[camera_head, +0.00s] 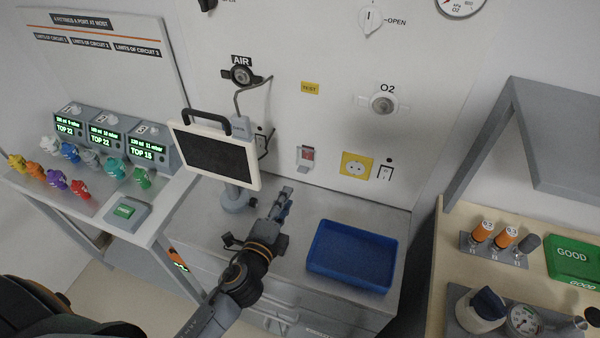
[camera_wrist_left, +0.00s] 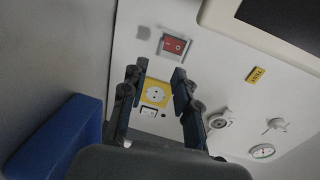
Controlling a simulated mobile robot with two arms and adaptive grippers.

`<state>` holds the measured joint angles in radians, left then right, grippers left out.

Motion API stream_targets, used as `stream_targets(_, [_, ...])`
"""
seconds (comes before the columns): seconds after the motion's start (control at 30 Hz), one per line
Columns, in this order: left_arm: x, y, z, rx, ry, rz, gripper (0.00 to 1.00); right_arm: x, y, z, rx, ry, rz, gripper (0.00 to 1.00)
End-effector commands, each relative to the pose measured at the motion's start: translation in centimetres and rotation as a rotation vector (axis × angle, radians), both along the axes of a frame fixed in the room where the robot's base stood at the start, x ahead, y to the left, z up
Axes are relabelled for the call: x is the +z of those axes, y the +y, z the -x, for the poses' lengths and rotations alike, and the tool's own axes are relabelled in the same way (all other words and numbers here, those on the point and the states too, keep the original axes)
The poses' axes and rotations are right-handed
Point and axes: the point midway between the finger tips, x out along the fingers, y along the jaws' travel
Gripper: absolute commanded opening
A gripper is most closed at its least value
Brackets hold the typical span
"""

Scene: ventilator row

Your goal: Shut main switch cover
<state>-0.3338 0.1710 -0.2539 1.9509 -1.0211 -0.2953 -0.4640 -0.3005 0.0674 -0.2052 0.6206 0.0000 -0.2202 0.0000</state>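The red main switch (camera_head: 307,154) sits in a small grey frame low on the white wall panel, left of the yellow socket. A pale grey flap, seemingly its cover (camera_head: 303,165), stands out at the frame's lower edge, and the red switch face is uncovered. In the left wrist view the red switch (camera_wrist_left: 174,45) shows beyond the fingertips. My left gripper (camera_head: 284,196) is in front of the panel, below and left of the switch, apart from it. In the wrist view its fingers (camera_wrist_left: 158,78) are spread with nothing between them. My right gripper is not in view.
A monitor (camera_head: 214,152) on a stand is close left of my left gripper. A blue tray (camera_head: 352,257) stands on the grey cabinet top to the right. A yellow socket (camera_head: 356,165) and a small rocker switch (camera_head: 386,172) are right of the main switch.

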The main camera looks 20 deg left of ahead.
Motion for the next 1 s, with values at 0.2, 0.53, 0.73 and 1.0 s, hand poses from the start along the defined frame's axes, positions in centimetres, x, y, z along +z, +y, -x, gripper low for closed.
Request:
stream_targets(0.2, [-0.2, -0.2, -4.9, 0.000, -0.002, 0.001, 0.30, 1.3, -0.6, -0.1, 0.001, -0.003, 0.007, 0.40])
stream_targets(0.53, [-1.0, -0.4, -9.2, 0.000, -0.001, 0.003, 0.30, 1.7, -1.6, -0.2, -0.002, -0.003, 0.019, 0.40])
stream_targets(0.73, [-1.1, -0.4, -9.6, 0.000, 0.000, 0.002, 0.30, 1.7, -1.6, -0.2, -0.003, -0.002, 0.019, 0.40])
stream_targets(1.0, [-1.1, -0.4, -9.6, 0.000, 0.000, 0.002, 0.10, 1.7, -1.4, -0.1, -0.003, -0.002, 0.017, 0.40])
